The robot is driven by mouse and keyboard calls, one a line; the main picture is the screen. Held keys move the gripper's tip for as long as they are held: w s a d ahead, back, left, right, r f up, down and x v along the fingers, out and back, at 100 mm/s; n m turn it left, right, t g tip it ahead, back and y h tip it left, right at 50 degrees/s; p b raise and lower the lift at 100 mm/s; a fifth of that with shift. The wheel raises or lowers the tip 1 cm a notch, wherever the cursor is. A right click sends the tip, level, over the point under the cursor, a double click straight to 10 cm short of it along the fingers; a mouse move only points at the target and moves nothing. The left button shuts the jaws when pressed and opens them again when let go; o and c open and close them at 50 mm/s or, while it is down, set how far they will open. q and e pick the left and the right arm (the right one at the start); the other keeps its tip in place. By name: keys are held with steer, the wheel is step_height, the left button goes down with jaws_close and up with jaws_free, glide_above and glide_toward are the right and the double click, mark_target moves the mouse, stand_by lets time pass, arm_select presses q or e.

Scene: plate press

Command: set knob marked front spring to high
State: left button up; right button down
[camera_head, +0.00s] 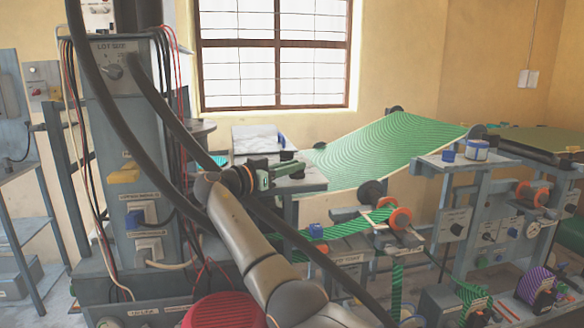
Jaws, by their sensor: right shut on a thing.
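My right gripper (283,169) reaches from the lower middle to the grey bench. It is shut on a small dark thing, mostly hidden by the fingers; I cannot tell whether this is the front spring knob. No label reading "front spring" can be made out. Several small dark knobs sit on grey boxes below the right-hand bench, one of them a knob (456,229) with an unreadable label. Another knob (114,71) is on the "LOT SIZE" box at the upper left. My left gripper is not in view.
A green striped sheet (385,148) slopes behind the bench. Orange-ended rollers (400,218) and green striped strips stand right of my arm. A red ribbed object (222,311) is at the bottom.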

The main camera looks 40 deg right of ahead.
steer(key=shift+r, duration=0.1)
steer(key=c, duration=0.9)
jaws_free()
steer(key=shift+o, duration=0.2)
steer(key=a, duration=1.2)
steer(key=shift+a, duration=0.2)
